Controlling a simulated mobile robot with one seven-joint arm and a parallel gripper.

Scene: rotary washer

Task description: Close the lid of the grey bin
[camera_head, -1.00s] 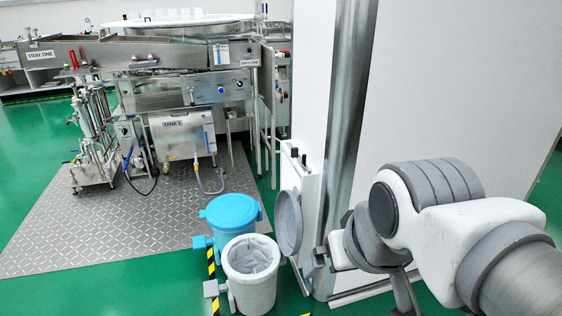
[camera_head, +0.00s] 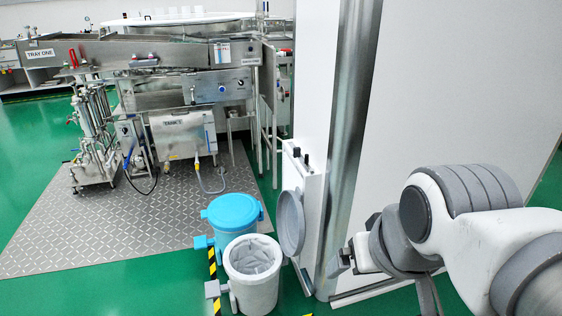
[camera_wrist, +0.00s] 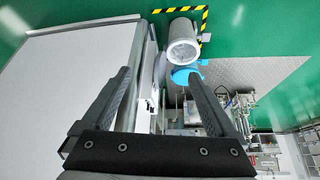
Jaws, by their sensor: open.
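The grey bin (camera_head: 251,285) stands on the floor at lower middle in the head view, its top open and a pale liner inside. Its round grey lid (camera_head: 291,224) stands upright, swung open on the bin's right side, beside a white panel. In the wrist view the bin (camera_wrist: 183,50) shows at top middle, with the lid (camera_wrist: 160,68) edge-on to its left. My gripper (camera_head: 345,258) is to the right of the lid and apart from it. In the wrist view its two fingers (camera_wrist: 160,75) are wide apart with nothing held between them.
A blue-lidded bin (camera_head: 232,214) stands directly behind the grey one. The steel washer (camera_head: 180,100) stands on a metal floor plate (camera_head: 130,225) at the back left. Green floor (camera_head: 130,290) is clear at lower left.

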